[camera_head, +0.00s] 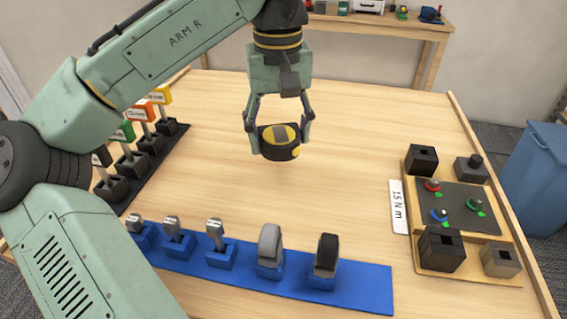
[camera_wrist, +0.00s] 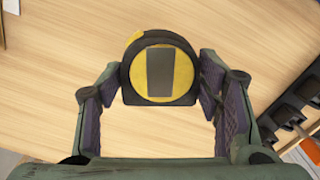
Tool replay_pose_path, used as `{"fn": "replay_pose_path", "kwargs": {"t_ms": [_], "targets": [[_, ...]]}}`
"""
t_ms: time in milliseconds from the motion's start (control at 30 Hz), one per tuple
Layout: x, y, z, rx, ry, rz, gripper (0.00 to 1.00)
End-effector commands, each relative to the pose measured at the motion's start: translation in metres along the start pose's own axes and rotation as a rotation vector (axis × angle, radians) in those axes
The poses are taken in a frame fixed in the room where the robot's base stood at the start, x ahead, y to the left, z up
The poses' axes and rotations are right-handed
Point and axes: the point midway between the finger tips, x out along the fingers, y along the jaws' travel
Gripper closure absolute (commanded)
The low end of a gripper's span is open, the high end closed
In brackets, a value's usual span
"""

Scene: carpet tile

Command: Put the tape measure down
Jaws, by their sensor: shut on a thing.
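The tape measure (camera_head: 280,142) is black with a yellow round face and a grey clip. My gripper (camera_head: 279,128) is shut on it, with a finger on each side. In the head view it hangs over the bare middle of the wooden table (camera_head: 350,110); how high above the top is hard to tell. In the wrist view the tape measure (camera_wrist: 159,70) sits between the padded fingertips of my gripper (camera_wrist: 160,88), its face with the grey clip toward the camera.
A blue strip (camera_head: 350,287) with several tools in holders lies along the front. A wooden fixture board (camera_head: 418,262) and a "15 N m" label (camera_head: 399,207) are at right. A dark rack (camera_head: 160,157) with coloured tags stands at left. The table's middle and back are clear.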

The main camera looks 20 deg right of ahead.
Motion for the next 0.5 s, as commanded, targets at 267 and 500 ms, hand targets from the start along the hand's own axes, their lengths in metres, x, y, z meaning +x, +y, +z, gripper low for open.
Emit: {"fn": "replay_pose_path", "kwargs": {"t_ms": [267, 500], "targets": [[0.033, 0.000, 0.000, 0.001, -0.002, 0.001, 0.78], [0.063, 0.000, 0.000, 0.000, 0.000, 0.001, 0.78]]}}
